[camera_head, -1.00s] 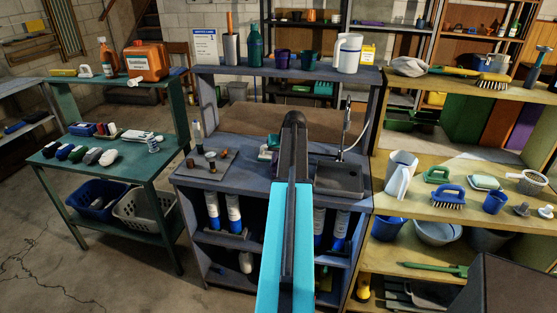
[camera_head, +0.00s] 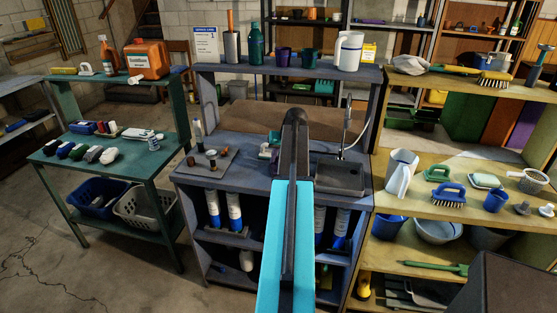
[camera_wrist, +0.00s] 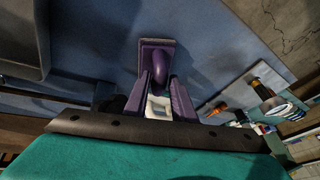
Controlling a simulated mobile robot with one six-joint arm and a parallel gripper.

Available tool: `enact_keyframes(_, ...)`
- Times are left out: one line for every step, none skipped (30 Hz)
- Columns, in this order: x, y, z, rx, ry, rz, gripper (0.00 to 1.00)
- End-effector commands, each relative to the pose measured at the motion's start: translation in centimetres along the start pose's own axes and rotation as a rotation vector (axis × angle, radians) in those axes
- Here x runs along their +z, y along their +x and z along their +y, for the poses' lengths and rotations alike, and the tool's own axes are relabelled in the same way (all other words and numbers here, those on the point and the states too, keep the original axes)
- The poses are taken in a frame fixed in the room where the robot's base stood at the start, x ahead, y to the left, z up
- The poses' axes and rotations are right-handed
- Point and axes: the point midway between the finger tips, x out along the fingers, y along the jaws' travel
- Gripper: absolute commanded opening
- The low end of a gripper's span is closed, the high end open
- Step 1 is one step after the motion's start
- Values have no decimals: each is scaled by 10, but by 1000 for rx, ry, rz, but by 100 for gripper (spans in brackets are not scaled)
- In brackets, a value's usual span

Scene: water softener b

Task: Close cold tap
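My gripper (camera_wrist: 162,98) shows at the middle of the wrist view, with two purple-looking fingers apart above a dark plate. A small pale block (camera_wrist: 158,108) shows between them; I cannot tell if they touch it. Just beyond the fingertips is a purple rounded knob or lever (camera_wrist: 159,62) in front of a small plate; it may be the cold tap, but nothing marks it as cold. A small white and green thing (camera_head: 265,153) shows just left of my arm.
A dark shallow basin (camera_head: 340,178) with an upright spout (camera_head: 347,125) is right of my arm. A tray (camera_head: 208,164) with small cups is on the left of the blue-grey bench. Several bottles and cups line the shelf above. Shelves stand close on the right.

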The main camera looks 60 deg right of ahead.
Motion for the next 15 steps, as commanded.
enact_keyframes(0,-3,0,0,0,1,23)
enact_keyframes(0,-6,1,0,0,1,23)
enact_keyframes(1,-9,1,0,1,1,23)
enact_keyframes(1,-12,1,0,1,1,23)
enact_keyframes(1,-15,1,0,1,1,23)
enact_keyframes(1,-20,1,1,1,2,23)
enact_keyframes(1,-23,1,1,1,2,23)
enact_keyframes(1,-27,1,1,1,2,23)
enact_keyframes(1,-32,1,0,1,1,23)
enact_keyframes(1,-35,1,0,1,1,23)
enact_keyframes(0,-39,1,1,0,2,23)
enact_keyframes(0,-44,1,1,0,2,23)
enact_keyframes(1,-48,1,0,0,2,23)
enact_keyframes(1,-51,0,0,0,1,23)
enact_keyframes(1,-56,0,0,0,1,23)
